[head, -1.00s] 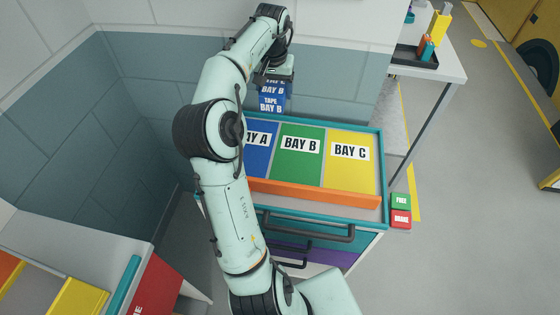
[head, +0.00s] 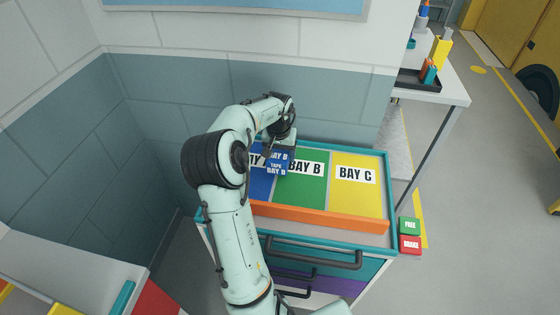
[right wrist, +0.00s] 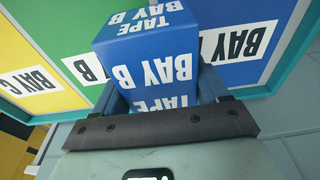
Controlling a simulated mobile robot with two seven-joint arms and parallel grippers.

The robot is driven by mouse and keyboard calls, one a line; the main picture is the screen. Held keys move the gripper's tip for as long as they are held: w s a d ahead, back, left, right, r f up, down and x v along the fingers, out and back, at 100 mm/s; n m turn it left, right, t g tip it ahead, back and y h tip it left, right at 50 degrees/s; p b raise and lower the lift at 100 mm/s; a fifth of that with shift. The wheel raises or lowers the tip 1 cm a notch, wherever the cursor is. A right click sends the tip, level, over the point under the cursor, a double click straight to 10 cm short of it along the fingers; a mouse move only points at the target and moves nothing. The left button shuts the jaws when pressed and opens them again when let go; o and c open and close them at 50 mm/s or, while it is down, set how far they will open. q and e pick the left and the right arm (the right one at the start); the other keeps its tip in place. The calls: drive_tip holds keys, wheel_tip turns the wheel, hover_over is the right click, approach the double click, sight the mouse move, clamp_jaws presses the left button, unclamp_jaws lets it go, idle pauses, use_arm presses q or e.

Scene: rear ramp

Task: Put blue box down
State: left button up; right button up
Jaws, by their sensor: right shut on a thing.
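The blue box (head: 277,163), labelled TAPE and BAY B, is held in my right gripper (head: 281,147) at the far part of the sorting top. In the head view it overlaps the border between the blue bay (head: 260,187) and the green BAY B area (head: 302,190). In the right wrist view the blue box (right wrist: 150,50) sits between the fingers, with green to its left and blue to its right. I cannot tell whether its underside touches the surface. My left gripper is not in view.
The yellow BAY C area (head: 356,198) is empty. A teal rim runs along the top's back and right sides, and an orange strip (head: 318,217) along its front. FREE (head: 410,225) and BRAKE (head: 410,244) blocks stand to the right. A wall rises behind.

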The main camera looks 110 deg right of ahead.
sight(279, 153)
drive_tip(key=shift+f, duration=1.55)
drive_tip(key=shift+f, duration=0.15)
drive_tip(key=o, duration=1.2)
drive_tip(key=r, duration=0.4)
drive_tip(key=a+r, duration=0.1)
drive_tip(key=r, duration=0.3)
drive_tip(key=w+r+p, duration=0.1)
drive_tip(key=r, duration=0.3)
drive_tip(key=shift+a+r, duration=0.1)
drive_tip(key=shift+a, duration=0.15)
